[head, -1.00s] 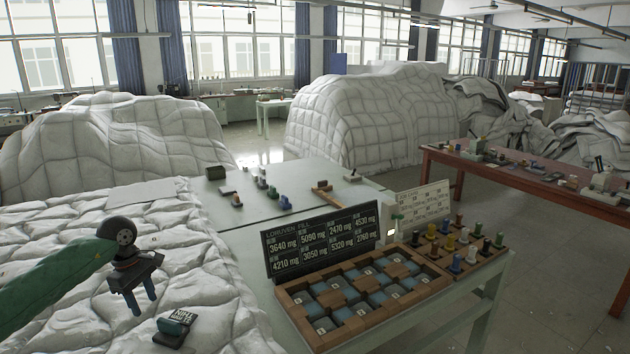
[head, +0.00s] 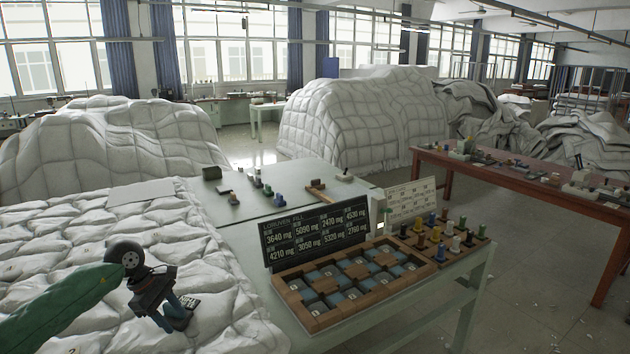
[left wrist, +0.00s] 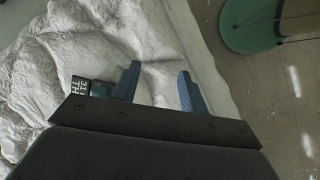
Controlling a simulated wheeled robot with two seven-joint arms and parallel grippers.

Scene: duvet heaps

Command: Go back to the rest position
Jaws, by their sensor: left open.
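My left gripper (head: 176,322) is over the near white quilted duvet (head: 210,258) at the lower left of the head view. In the left wrist view its two blue fingers (left wrist: 156,80) are apart with nothing between them. A small dark teal block with a white-lettered label (head: 187,301) lies on the duvet, partly hidden behind the gripper. In the left wrist view the labelled block (left wrist: 88,86) shows left of the fingers, apart from them and partly covered by the gripper body. My right gripper is in neither view.
A pale table (head: 250,206) holds a black board with mg figures (head: 316,229), a wooden compartment tray (head: 305,319) and a rack of coloured pegs (head: 478,243). A red-brown table (head: 500,178) stands at right. Large duvet heaps (head: 350,120) fill the back. Open floor (head: 540,280) lies at right.

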